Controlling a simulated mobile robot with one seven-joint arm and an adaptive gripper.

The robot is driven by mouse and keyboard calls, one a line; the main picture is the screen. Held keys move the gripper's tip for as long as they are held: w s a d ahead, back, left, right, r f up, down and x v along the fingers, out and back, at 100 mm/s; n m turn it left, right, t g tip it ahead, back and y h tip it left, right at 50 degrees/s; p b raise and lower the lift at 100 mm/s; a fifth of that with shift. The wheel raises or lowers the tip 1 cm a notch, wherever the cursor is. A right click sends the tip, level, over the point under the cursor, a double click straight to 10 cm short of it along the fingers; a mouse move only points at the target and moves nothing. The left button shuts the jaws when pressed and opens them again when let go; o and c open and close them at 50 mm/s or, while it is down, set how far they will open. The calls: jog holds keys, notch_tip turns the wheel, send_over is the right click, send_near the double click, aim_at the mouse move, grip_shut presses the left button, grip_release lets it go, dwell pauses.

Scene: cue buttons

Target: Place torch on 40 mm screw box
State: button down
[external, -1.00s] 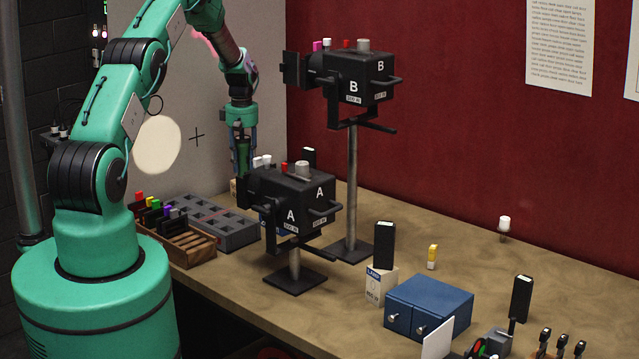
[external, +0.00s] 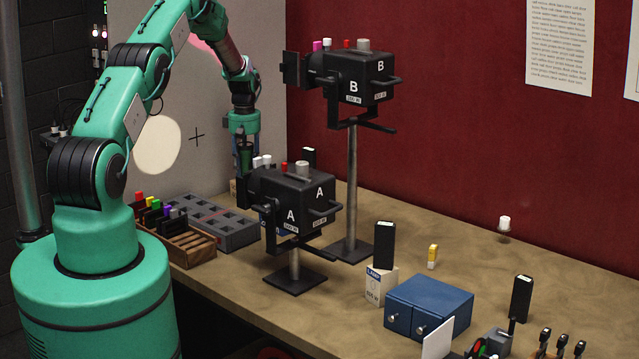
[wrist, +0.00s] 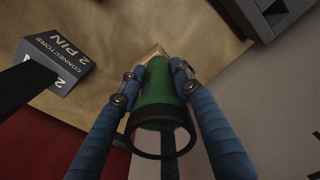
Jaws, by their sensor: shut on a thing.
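In the wrist view, my gripper (wrist: 157,72) has its two blue fingers shut on the torch (wrist: 158,95), a green cylinder with a wide black rim towards the camera. A small pale tan edge (wrist: 150,52) shows just beyond the far end of the torch; it may be the screw box, but its label is hidden. I cannot tell whether the torch touches it. In the external view, my gripper (external: 246,165) is low behind lamp A, near a small tan box (external: 234,188) that is partly hidden. The torch is hard to make out there.
Lamp A (external: 291,203) stands in front of my gripper, with lamp B (external: 358,80) on a tall post to the right. A 2 pin connectors box (wrist: 62,60) with a black item on it is at the wrist view's left. A grey slotted tray (external: 238,232) lies front left.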

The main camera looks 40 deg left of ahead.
aim_at(245, 144)
jog(key=shift+f, duration=0.4)
jog(key=shift+f, duration=0.2)
jog(key=c, duration=1.2)
grip_release()
jog(key=shift+r, duration=0.2)
notch_tip(245, 144, up, 12)
jog(key=shift+b, duration=0.75)
